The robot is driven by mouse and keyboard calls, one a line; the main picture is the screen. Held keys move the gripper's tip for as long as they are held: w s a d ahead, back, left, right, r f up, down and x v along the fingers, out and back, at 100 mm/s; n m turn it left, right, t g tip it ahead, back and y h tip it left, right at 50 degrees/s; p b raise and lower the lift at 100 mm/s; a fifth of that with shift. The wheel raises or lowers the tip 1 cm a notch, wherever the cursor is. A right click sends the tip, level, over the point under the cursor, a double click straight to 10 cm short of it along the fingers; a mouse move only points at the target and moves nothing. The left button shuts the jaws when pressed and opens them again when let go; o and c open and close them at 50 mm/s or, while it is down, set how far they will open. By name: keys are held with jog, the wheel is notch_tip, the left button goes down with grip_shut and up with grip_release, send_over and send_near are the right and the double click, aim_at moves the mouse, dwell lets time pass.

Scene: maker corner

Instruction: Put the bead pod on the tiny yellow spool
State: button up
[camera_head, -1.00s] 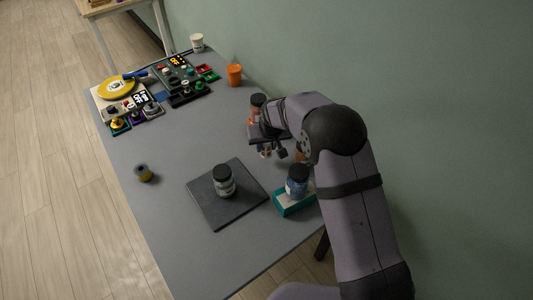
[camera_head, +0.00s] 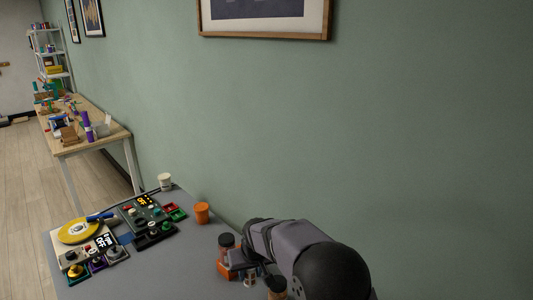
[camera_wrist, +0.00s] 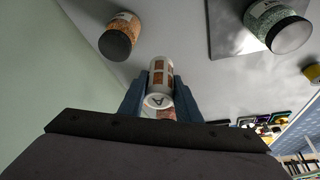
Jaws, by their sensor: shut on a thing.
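My gripper (camera_wrist: 159,80) is shut on a small white cylinder with brown-orange panels and a letter A on its end, which I take to be the bead pod (camera_wrist: 160,73). It is held between the two blue-grey fingers, above the grey table. In the head view my gripper (camera_head: 249,279) is low in the picture near the wall, and the pod is hard to make out there. The tiny yellow spool (camera_wrist: 313,73) shows only in part at the right edge of the wrist view, well apart from my gripper. It is outside the head view.
A dark-lidded jar of orange grains (camera_wrist: 119,37) is close by. A green-filled jar (camera_wrist: 274,27) stands on a dark mat (camera_wrist: 222,44). In the head view, an orange cup (camera_head: 202,213), a white cup (camera_head: 165,182) and control boxes (camera_head: 150,217) sit farther along the table.

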jog(key=s+d+r+m+h+p, duration=0.1)
jog(key=s+d+r+m+p, duration=0.1)
jog(key=s+d+r+p, duration=0.65)
jog(key=s+d+r+m+p, duration=0.2)
jog(key=s+d+r+p, duration=0.2)
jog(key=d+r+p, duration=0.55)
jog(key=w+a+f+n+b, duration=0.1)
jog(key=w+a+f+b, duration=0.3)
jog(key=a+f+b, duration=0.3)
jog(key=w+a+f+n+b, duration=0.2)
jog(key=w+a+f+b, duration=0.2)
jog(key=a+f+b, duration=0.3)
jog(key=w+a+f+n+y+b, duration=0.1)
jog(key=w+a+f+b, duration=0.4)
jog(key=a+f+b, duration=0.2)
jog(key=shift+a+n+b, duration=0.3)
jog(key=shift+a+b, duration=0.2)
jog(key=shift+a, duration=0.2)
jog(key=shift+w, duration=0.1)
jog(key=shift+f, duration=0.15)
jog(key=shift+f+p, duration=1.35)
jog(key=shift+f, duration=3.35)
